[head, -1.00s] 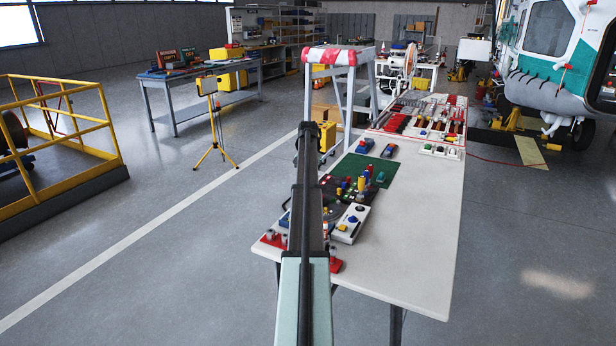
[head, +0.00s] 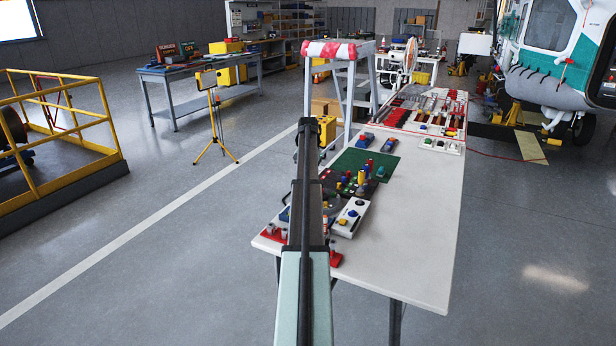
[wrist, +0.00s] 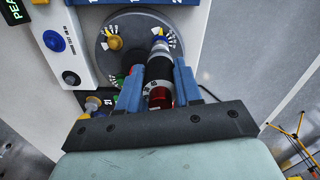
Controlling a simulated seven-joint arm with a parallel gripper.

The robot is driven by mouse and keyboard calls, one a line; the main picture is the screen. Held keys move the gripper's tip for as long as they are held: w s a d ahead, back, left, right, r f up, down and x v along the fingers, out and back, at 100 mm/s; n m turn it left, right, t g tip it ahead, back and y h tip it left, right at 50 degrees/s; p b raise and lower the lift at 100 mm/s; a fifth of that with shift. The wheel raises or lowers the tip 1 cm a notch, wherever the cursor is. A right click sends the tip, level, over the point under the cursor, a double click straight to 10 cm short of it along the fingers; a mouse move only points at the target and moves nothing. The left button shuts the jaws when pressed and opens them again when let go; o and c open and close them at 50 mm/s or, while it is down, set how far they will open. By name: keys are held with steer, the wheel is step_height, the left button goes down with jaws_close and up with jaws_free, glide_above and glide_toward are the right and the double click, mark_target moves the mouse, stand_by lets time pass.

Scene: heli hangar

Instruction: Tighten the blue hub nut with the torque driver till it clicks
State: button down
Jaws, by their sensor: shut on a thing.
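My gripper (wrist: 158,88) has blue fingers on both sides of the torque driver (wrist: 160,70) in the wrist view and is shut on it. The driver has a black body, a pale ring and a dark red end towards me. Its far end points at a round grey plate (wrist: 108,62). A yellow nut (wrist: 115,42) with white scale marks sits on this plate, left of the driver. I cannot tell whether the tip touches a nut. In the head view my arm hides the gripper.
A white panel with a blue knob (wrist: 54,41) and a black knob (wrist: 70,77) stands left of the plate. The white table (head: 420,240) carries a green mat (head: 384,168) and several colourful parts. The table's right front is clear.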

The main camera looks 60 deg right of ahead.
steer(key=shift+f, duration=1.05)
stand_by(0.7)
steer(key=c, duration=1.3)
jaws_free()
steer(key=shift+c, duration=0.2)
jaws_close()
